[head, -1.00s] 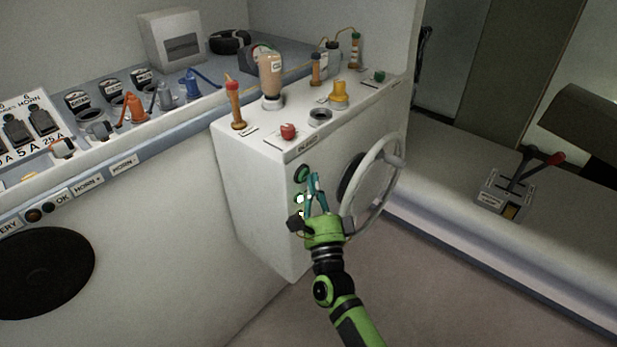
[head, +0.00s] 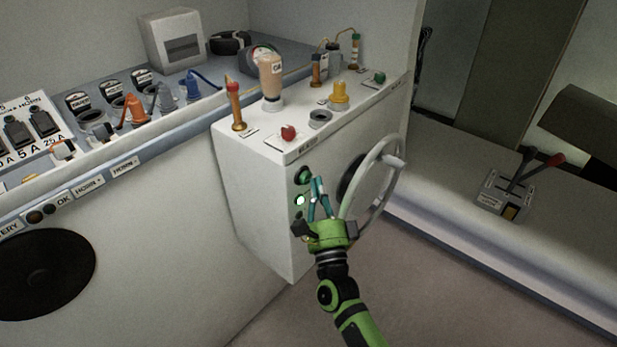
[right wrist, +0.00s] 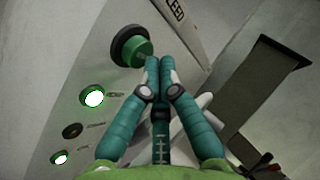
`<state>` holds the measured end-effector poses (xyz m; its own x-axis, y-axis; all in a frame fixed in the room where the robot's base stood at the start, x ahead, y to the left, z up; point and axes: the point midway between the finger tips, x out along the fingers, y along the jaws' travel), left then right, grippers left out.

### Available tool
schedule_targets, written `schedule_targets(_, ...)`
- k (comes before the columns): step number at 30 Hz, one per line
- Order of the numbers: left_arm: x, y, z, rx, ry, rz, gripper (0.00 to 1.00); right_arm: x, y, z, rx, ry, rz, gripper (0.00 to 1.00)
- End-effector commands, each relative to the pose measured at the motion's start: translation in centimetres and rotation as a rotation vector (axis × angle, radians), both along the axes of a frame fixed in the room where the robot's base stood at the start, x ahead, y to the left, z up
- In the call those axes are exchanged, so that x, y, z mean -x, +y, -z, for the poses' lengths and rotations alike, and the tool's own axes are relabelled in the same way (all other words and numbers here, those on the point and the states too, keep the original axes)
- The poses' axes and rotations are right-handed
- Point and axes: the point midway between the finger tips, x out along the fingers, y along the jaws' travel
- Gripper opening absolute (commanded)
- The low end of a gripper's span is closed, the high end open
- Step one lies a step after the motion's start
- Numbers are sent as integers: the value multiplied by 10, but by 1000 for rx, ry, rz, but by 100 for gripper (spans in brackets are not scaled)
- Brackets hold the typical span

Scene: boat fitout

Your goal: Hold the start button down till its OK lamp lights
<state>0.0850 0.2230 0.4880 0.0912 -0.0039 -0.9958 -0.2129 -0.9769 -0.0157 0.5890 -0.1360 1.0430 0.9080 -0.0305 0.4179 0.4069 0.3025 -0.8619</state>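The green round start button (head: 303,175) is on the front face of the white console, with a dark ring around it. It also shows in the right wrist view (right wrist: 130,47). Below it a round lamp (right wrist: 93,97) glows white with a green rim; it also shows in the head view (head: 300,200). A second, smaller lit lamp (right wrist: 60,157) is lower down. Their labels are too small to read. My right gripper (right wrist: 158,66) is shut and empty, with its teal fingertips together just right of the button. I see no clear contact. My left gripper is out of view.
The grey steering wheel (head: 397,163) stands out from the console close to the right of my gripper. The console top (head: 268,143) carries levers and knobs. A small dark round part (right wrist: 72,130) sits between the lamps. The floor in front is clear.

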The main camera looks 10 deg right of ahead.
Motion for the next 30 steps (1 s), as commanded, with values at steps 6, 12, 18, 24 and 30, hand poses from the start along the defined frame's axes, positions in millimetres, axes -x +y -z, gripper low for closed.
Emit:
schedule_targets(6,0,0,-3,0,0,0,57,6,-4,-1,0,-1,-1,0)
schedule_targets(12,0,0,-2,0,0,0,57,6,-5,0,0,-1,0,0)
schedule_targets(18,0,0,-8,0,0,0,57,16,-13,-1,2,1,1,0)
schedule_targets(24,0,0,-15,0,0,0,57,32,-25,-1,2,2,0,0)
schedule_targets(30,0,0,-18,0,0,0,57,44,-34,-1,1,0,0,0)
